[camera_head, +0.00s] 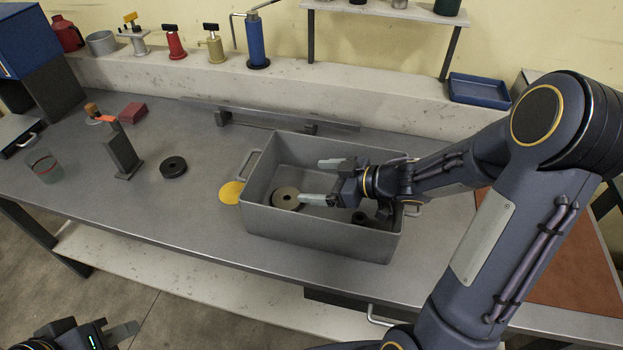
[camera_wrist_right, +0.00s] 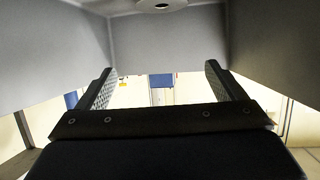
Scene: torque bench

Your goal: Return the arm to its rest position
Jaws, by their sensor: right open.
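My right arm reaches in from the right in the head view. Its gripper (camera_head: 322,181) is over the grey bin (camera_head: 320,228), with fingers pointing left. The fingers are apart and nothing is between them. In the right wrist view the two fingers (camera_wrist_right: 158,75) also stand wide apart, with grey bin walls around them. A round metal disc with a hole (camera_head: 287,198) lies in the bin near the lower finger. A dark part (camera_head: 367,217) lies in the bin, partly hidden under my gripper. My left gripper (camera_head: 118,336) shows only partly at the bottom left edge.
A black ring (camera_head: 173,167), a grey post (camera_head: 122,152), a red block (camera_head: 132,112) and a glass (camera_head: 43,166) stand on the left of the bench. A yellow disc (camera_head: 231,192) lies beside the bin. A long metal bar (camera_head: 268,117) lies behind it.

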